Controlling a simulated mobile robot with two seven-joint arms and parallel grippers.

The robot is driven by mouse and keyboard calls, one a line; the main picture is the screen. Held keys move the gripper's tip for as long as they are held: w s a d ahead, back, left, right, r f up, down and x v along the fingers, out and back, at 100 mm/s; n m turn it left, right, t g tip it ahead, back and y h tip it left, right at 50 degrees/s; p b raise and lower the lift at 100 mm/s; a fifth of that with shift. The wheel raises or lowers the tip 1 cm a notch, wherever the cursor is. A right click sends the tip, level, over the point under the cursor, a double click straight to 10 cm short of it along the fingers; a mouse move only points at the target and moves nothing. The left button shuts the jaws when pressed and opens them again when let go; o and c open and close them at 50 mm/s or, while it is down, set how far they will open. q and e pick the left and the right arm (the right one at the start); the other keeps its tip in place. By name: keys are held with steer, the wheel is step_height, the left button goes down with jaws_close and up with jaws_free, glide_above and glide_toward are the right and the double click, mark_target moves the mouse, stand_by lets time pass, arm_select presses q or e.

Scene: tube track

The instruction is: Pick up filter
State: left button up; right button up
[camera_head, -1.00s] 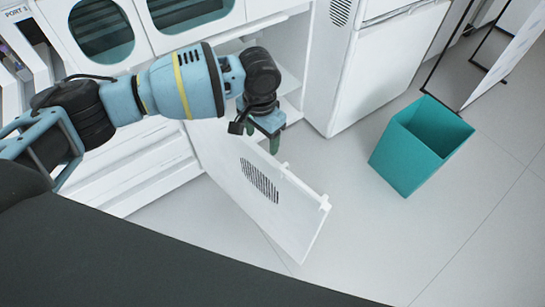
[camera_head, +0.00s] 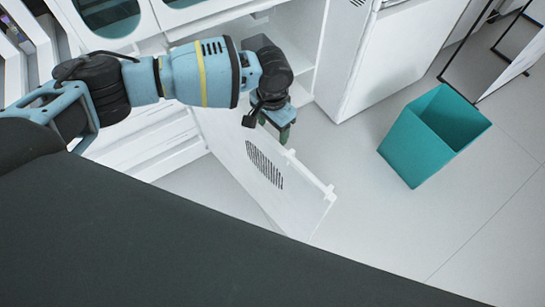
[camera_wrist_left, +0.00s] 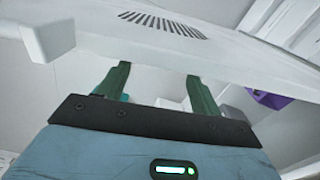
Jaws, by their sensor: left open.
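I cannot make out a filter for certain in either view. My left gripper (camera_head: 284,132) is near the top edge of a white panel door with a slotted vent (camera_head: 290,198), which stands swung out from a white cabinet. In the left wrist view my two green fingers (camera_wrist_left: 157,82) are spread apart with nothing held between them. The vented door (camera_wrist_left: 215,50) crosses the top of that view, close to the fingertips. Whether they touch it I cannot tell. My right gripper is not in view.
The open cabinet (camera_head: 303,45) is behind my left wrist. A teal bin (camera_head: 412,150) stands on clear grey floor at the right, beside a white appliance (camera_head: 385,60). A purple object (camera_wrist_left: 268,98) shows at the right of the wrist view.

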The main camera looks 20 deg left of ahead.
arm_select(q)
steer(key=shift+f, duration=0.35)
step_height(320, 180, down, 5)
steer(key=shift+f+b, duration=0.15)
steer(key=shift+b, duration=0.35)
steer(key=c, duration=1.1)
step_height(320, 180, up, 28)
steer(key=p, duration=0.3)
steer(key=shift+p, duration=0.4)
